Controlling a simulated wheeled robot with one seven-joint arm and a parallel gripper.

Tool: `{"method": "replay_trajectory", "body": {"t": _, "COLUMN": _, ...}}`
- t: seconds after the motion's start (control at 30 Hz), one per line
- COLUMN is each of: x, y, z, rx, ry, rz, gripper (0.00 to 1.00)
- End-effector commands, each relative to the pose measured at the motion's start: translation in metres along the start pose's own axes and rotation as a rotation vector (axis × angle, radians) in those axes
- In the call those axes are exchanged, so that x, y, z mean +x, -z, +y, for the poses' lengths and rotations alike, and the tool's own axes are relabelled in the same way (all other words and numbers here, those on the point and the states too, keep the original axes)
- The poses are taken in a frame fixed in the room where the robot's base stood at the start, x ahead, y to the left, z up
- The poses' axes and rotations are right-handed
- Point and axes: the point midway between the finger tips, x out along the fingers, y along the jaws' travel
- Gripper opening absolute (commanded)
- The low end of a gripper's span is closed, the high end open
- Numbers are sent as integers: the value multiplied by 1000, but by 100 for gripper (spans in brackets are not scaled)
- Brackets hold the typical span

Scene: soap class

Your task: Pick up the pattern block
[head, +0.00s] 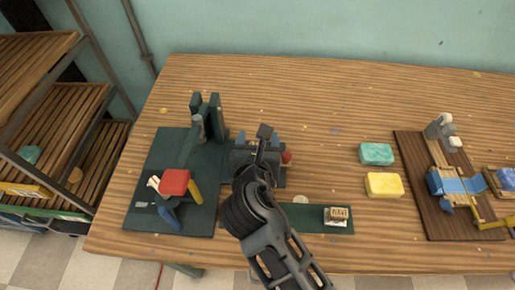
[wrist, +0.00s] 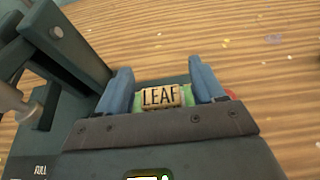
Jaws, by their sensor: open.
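In the head view my arm hides this block. I cannot tell which block is the pattern block.
A green soap bar (head: 376,154) and a yellow one (head: 384,185) lie right of the machine. A red block (head: 174,182) is on the left green base. A brown board (head: 412,170) with a blue-and-grey device stands at right. The back middle of the table is clear.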

Motion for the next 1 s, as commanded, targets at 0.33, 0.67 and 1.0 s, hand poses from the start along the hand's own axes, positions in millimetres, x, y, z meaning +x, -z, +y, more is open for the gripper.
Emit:
{"method": "replay_trajectory", "body": {"t": 0.33, "x": 0, "y": 0, "z": 0, "rx": 0, "ry": 0, "rz": 0, "gripper": 47}}
{"method": "replay_trajectory", "body": {"t": 0.67, "x": 0, "y": 0, "z": 0, "rx": 0, "ry": 0, "rz": 0, "gripper": 15}}
{"method": "replay_trajectory", "body": {"t": 1.0, "x": -1, "y": -2, "z": 0, "rx": 0, "ry": 0, "rz": -1, "gripper": 7}}
